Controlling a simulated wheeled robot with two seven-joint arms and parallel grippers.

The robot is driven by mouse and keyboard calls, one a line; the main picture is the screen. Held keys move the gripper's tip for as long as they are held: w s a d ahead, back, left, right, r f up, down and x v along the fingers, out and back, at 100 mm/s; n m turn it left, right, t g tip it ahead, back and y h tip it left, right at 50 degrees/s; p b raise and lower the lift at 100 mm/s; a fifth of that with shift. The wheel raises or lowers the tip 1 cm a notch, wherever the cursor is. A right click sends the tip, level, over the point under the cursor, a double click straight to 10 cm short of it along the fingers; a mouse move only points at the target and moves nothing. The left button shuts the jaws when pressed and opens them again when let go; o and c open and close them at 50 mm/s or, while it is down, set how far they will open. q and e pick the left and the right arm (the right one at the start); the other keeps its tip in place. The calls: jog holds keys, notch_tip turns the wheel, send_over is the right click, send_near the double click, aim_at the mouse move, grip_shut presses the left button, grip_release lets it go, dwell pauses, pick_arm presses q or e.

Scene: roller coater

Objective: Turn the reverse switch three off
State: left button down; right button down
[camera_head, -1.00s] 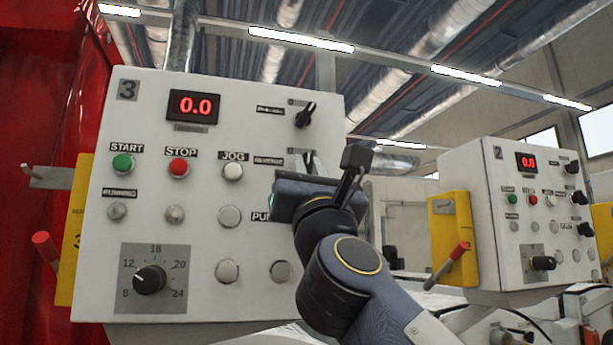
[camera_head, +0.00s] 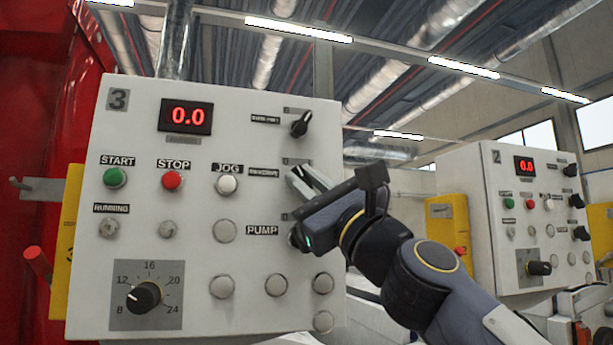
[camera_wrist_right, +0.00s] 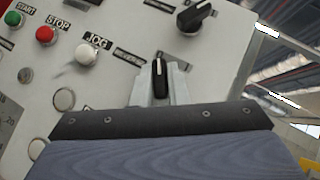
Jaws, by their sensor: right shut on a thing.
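Panel three (camera_head: 135,200) is a pale grey control box with a "3" at its top left. Its reverse switch (camera_wrist_right: 160,78), a black knob with a white line, sits in the second row of the right column, beside a label (camera_head: 264,172). My right gripper (camera_head: 303,180) comes in from the right, its pale fingers at the panel face. In the right wrist view, the fingers are on both sides of the switch and shut on it. My left gripper is out of view.
Another black rotary switch (camera_head: 300,124) is just above. START (camera_head: 115,178), STOP (camera_head: 172,180) and JOG (camera_head: 227,184) buttons are to the left. A dial (camera_head: 144,297) is at lower left. Panel two (camera_head: 510,240) stands to the right.

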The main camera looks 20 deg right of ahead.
dwell(0.4)
jog(key=c, duration=1.4)
grip_release()
jog(key=shift+c, duration=0.2)
jog(key=b+v, duration=0.4)
jog(key=v, duration=0.4)
